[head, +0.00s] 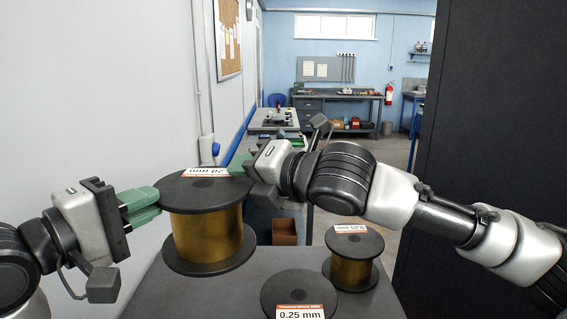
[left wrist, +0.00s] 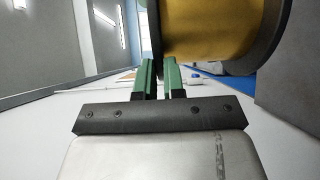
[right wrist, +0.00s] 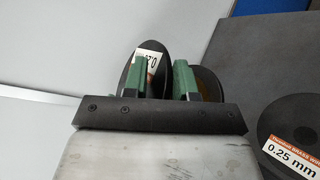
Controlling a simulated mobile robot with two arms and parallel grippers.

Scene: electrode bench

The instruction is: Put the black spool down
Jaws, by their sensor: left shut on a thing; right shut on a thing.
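The black spool (head: 210,235) is large, with black flanges, brass-coloured wire and a white-and-orange label reading "20 mm". It is upright at the back left of the grey bench top. My left gripper (head: 151,204) is shut on the left rim of its top flange. My right gripper (head: 239,166) is shut on the far right rim of the same flange. The spool also shows in the left wrist view (left wrist: 210,32) and the right wrist view (right wrist: 150,60). I cannot tell whether its bottom flange touches the bench.
On the grey bench top (head: 190,295) stand a small spool (head: 353,268) and another spool labelled 0.25 mm (head: 298,290), right of the held spool. A white wall (head: 110,90) is close on the left. A dark cabinet (head: 500,90) rises on the right.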

